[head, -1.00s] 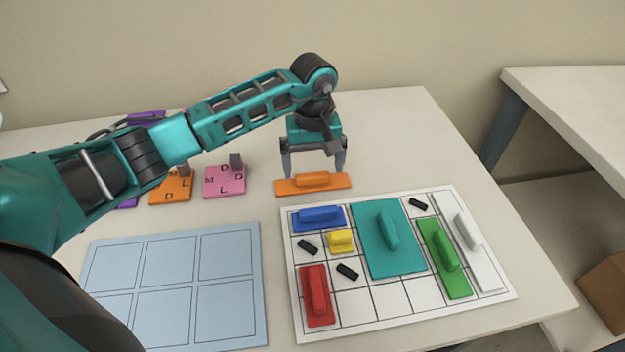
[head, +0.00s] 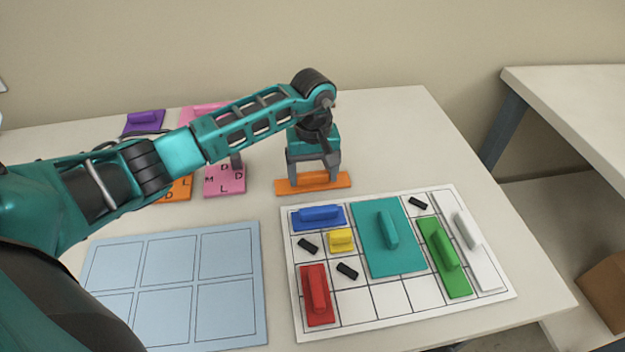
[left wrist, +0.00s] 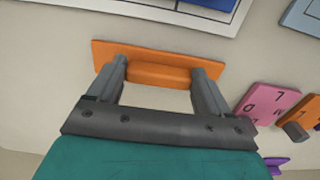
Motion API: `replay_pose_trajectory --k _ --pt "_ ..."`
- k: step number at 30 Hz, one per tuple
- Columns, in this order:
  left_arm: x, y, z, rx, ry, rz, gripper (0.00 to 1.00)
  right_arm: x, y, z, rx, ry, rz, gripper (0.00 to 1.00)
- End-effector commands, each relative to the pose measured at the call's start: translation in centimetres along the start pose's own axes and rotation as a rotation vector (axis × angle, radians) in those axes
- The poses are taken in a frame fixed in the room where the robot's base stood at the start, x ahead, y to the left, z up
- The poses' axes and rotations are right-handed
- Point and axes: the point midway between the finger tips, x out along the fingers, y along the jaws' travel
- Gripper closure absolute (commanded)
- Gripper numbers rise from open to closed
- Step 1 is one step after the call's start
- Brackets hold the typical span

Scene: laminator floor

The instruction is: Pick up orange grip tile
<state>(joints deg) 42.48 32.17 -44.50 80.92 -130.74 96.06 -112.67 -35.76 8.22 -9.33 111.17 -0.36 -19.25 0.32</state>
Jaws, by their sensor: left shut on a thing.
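The orange grip tile (head: 290,188) is a flat orange bar with a raised grip along its middle. It lies on the table just beyond the white grid board. My left gripper (head: 314,179) has come down over it from above, with its fingers at the two ends of the raised grip. In the left wrist view the orange grip tile (left wrist: 195,88) spans the upper middle, and my left gripper (left wrist: 160,76) is shut on its grip. The tile appears to rest on the table. My right gripper is not in view.
The white grid board (head: 365,303) holds several coloured grip tiles and small black pieces. A pale blue grid board (head: 215,285) lies to its left. A pink lettered tile (head: 222,183), an orange lettered tile (head: 178,190) and a purple tile (head: 143,122) lie left of my gripper.

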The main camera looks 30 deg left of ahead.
Motion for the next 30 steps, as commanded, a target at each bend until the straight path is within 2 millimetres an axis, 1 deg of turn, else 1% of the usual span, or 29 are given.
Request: replay_pose_trajectory --k 1,6,13,17,20,23,26,30 --pt "0.0 0.0 0.0 0.0 0.001 0.0 0.55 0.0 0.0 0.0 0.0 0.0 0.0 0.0" --pt "-0.1 0.0 -0.1 0.0 0.001 0.001 0.7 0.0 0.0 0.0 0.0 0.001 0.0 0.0" --pt "-0.1 0.0 -0.1 0.0 0.001 0.001 0.7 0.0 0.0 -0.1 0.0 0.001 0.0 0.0" --pt "-0.7 0.0 -0.1 0.0 0.002 0.002 0.7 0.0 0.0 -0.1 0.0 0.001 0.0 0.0" --pt "-1.8 0.1 -0.2 0.0 0.005 0.004 0.7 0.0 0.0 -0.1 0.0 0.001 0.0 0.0" --pt "-3.5 0.0 -0.2 0.0 0.006 0.003 0.7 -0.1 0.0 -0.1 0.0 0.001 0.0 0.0" --pt "-5.9 0.1 -0.2 0.0 0.008 0.004 0.7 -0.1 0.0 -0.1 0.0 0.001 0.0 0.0" --pt "-10.0 0.1 -0.2 0.001 0.008 0.005 0.7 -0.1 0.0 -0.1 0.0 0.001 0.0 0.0"
